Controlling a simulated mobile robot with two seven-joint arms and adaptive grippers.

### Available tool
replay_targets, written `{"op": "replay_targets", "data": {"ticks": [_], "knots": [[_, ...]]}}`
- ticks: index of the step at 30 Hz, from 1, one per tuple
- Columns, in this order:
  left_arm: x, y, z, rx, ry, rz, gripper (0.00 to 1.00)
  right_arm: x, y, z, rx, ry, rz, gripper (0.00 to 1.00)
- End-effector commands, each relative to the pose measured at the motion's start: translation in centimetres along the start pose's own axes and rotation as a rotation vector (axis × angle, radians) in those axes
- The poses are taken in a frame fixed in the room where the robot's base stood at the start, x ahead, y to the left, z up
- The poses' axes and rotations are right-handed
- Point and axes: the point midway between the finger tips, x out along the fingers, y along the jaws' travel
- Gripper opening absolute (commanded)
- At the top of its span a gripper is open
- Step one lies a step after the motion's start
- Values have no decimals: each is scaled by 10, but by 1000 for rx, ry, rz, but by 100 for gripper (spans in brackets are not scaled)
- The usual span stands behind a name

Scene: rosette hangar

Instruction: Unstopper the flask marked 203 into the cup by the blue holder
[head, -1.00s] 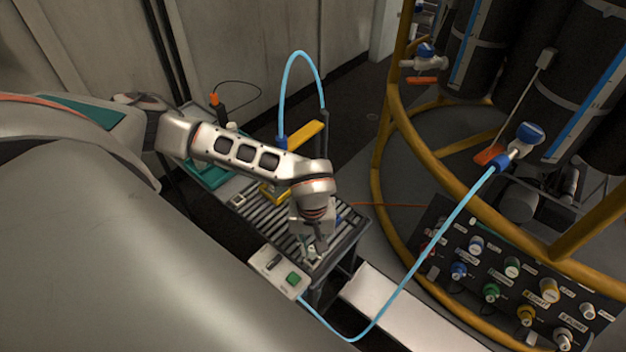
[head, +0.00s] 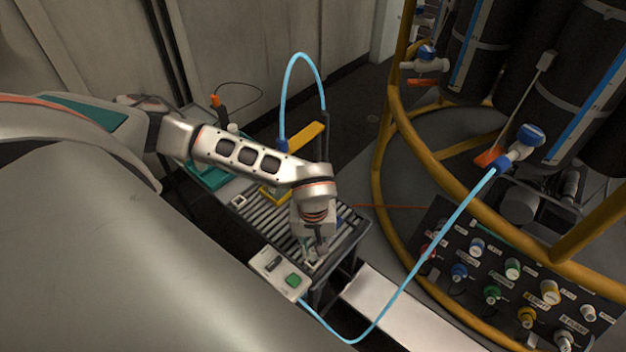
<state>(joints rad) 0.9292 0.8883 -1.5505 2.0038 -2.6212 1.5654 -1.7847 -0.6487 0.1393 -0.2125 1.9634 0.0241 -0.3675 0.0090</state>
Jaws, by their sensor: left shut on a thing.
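My left gripper (head: 316,250) points down over the near right end of a slatted, roller-topped bench (head: 268,212). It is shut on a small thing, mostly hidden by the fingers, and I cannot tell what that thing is. A small pale square piece (head: 312,263) shows right under the fingertips. A bit of blue shows behind the gripper's right side, too small to name. I can make out no flask, no mark 203 and no clear cup. My right gripper is not in view.
A control box with a green button (head: 293,281) sits at the bench's front edge. A light blue hose (head: 407,284) loops to a valve on the yellow-railed frame (head: 381,170). A yellow bar (head: 307,136) and a teal item (head: 207,176) stand behind the arm.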

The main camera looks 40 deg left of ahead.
Motion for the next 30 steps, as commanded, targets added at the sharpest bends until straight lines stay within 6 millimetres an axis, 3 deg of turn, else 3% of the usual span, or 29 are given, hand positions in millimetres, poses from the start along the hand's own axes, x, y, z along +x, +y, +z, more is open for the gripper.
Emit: {"op": "replay_targets", "data": {"ticks": [16, 30], "knots": [[19, 0, 0, 0, 0, -1, 7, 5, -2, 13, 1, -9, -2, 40], [21, 0, 0, 0, 0, 0, 7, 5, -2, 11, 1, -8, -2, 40]]}}
